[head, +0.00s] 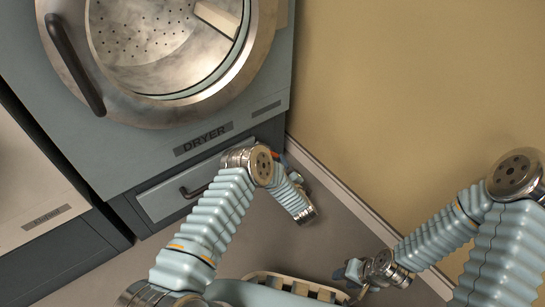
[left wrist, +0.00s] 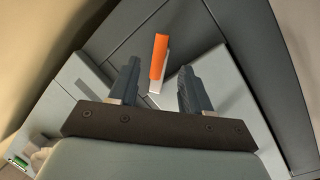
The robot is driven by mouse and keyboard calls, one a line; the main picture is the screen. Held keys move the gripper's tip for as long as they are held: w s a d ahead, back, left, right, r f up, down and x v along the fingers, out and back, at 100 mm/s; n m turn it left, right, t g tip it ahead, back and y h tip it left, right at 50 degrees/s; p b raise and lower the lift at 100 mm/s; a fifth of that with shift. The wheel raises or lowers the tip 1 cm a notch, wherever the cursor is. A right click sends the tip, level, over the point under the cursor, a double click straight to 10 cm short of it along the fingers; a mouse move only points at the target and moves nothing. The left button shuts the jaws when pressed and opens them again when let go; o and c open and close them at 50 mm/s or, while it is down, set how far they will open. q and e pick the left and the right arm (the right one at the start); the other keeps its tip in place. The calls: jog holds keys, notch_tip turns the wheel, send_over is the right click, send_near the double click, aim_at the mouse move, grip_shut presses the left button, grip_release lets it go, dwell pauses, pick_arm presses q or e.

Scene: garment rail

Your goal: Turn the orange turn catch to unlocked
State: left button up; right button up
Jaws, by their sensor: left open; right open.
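The orange turn catch (left wrist: 158,58) shows in the left wrist view as a short bar with an orange face and a pale side, standing nearly upright in the picture. My left gripper (left wrist: 158,70) is open, with one finger on each side of the catch and a visible gap to both. Whether the fingertips reach as deep as the catch is hard to tell. In the head view my left arm mostly hides that gripper, at the dryer's lower right corner. My right gripper (head: 350,272) is open and empty at the bottom of the head view, away from the dryer.
The dryer (head: 240,120) with its round door (head: 150,115) fills the upper left. A lower panel with a dark handle (head: 193,190) lies beneath it. A pale machine (head: 35,190) stands to the left. A tan wall (head: 420,90) bounds the right. A basket (head: 260,276) is at the bottom.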

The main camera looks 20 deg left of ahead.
pick_arm(q)
jog(key=b+x, duration=0.1)
jog(key=x, duration=0.4)
jog(key=shift+w+a, duration=0.25)
jog(key=shift+w, duration=0.05)
grip_shut()
